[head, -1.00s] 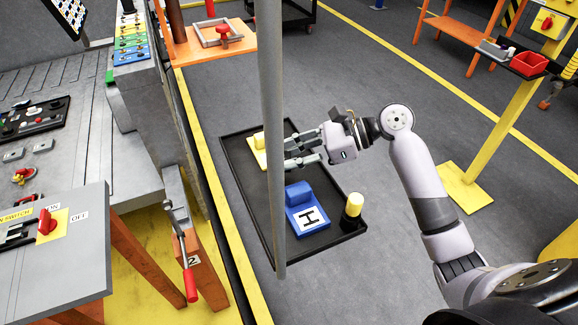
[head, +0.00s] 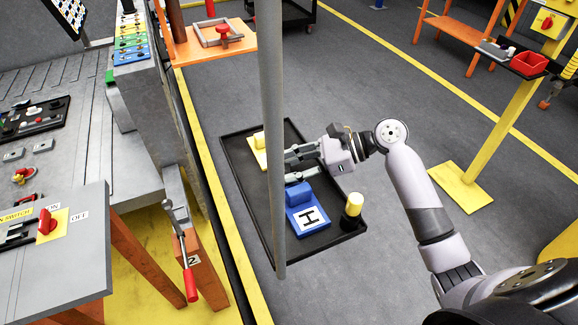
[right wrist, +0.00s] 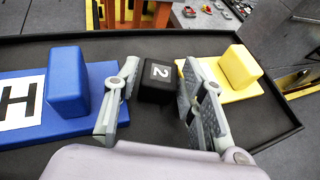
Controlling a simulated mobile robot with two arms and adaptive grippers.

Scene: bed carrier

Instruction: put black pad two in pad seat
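Black pad two (right wrist: 158,78), a black block with a white "2" on it, stands on the black tray (right wrist: 150,125) in the right wrist view. My right gripper (right wrist: 158,105) is open, with one finger on each side of the pad, and gaps show beside it. In the head view my right gripper (head: 290,165) is low over the tray, partly behind a grey pole; I cannot make out the black pad there. My left gripper is not in view. I cannot identify the pad seat for certain.
On the tray, a blue block with an H plate (head: 307,212) and a yellow block (head: 259,142) flank the gripper. The grey pole (head: 272,90) rises in front. A grey machine bed (head: 70,155) is at left.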

